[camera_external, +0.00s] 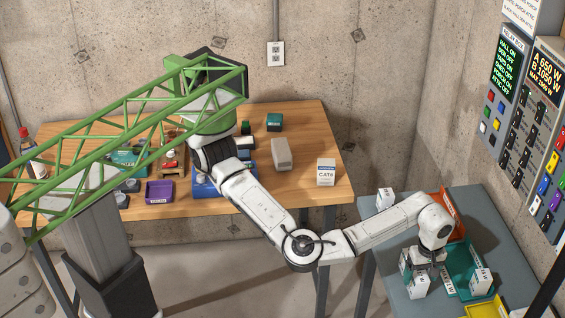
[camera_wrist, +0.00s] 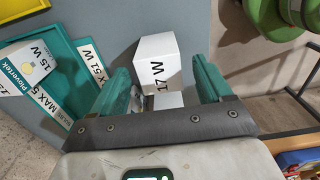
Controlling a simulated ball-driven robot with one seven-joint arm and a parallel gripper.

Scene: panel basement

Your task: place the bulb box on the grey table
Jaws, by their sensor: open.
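A white bulb box marked 17 W (camera_wrist: 156,62) sits between and just beyond the fingers of my gripper (camera_wrist: 164,80) in the wrist view. The fingers are open, with the box apparently not clamped. In the external view my gripper (camera_external: 422,266) is low over the grey table (camera_external: 508,232), at its near left part. A white box (camera_external: 418,285) stands right below it, and another white box (camera_external: 405,259) is close to its left side. I cannot tell which of these is the 17 W box. The fingers partly hide the boxes.
A teal tray (camera_external: 455,284) with a white box (camera_external: 481,279) marked 15 W lies right of my gripper, shown also in the wrist view (camera_wrist: 65,75). An orange tray (camera_external: 458,211), a yellow tray (camera_external: 484,309) and a white box (camera_external: 385,198) are nearby. A wooden table (camera_external: 310,130) stands behind.

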